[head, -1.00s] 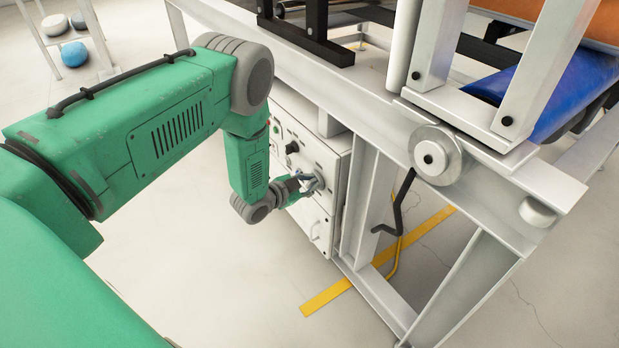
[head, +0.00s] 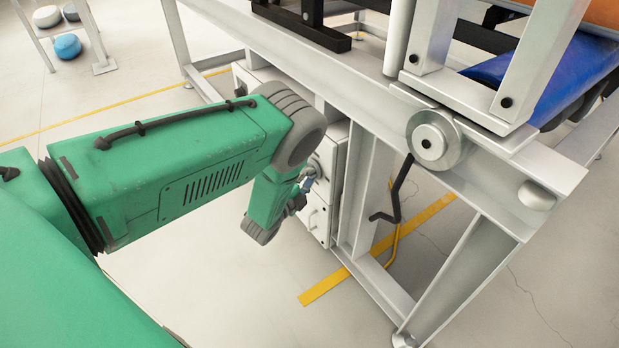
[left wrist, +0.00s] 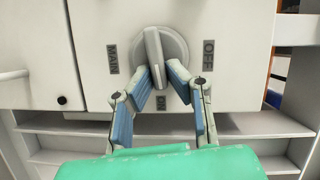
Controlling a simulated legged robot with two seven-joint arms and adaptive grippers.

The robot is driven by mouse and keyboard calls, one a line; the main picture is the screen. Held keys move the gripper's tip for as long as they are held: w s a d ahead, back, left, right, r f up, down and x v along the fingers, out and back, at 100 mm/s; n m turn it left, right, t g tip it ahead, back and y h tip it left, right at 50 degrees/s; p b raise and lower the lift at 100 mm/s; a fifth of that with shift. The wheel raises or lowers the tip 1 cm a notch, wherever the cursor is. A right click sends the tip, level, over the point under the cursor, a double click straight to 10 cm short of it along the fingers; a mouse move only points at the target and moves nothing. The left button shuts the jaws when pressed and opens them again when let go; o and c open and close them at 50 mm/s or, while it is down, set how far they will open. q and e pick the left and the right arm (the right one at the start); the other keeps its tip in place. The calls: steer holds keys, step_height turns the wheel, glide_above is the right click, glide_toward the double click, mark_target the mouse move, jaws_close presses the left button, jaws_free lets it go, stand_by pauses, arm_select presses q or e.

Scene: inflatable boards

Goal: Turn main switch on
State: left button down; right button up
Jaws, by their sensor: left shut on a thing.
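The main switch is a grey rotary knob (left wrist: 153,50) on a round plate, seen close in the left wrist view. It also shows, partly hidden by my arm, on the white cabinet's front in the head view (head: 315,169). In the wrist view its handle stands nearly upright, its lower end towards the "ON" label (left wrist: 160,103). "OFF" (left wrist: 208,55) is on the right and "MAIN" (left wrist: 112,59) on the left. My left gripper (left wrist: 158,76) is shut on the knob, with a blue-padded finger on each side of its lower end. My right gripper is not in view.
The white cabinet (head: 322,215) hangs under a grey metal frame (head: 350,85). A black crank handle (head: 397,195) hangs from the frame to the right. Yellow floor tape (head: 325,288) runs below.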

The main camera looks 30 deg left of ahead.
arm_select(q)
steer(key=shift+s+a+f+m+b, duration=0.15)
steer(key=shift+s+f+m+b, duration=0.2)
steer(key=shift+m, duration=0.35)
steer(key=shift+w+f+t, duration=0.1)
steer(key=shift+t, duration=0.2)
steer(key=c, duration=1.6)
jaws_free()
steer(key=shift+w, duration=0.1)
steer(key=s, duration=1.2)
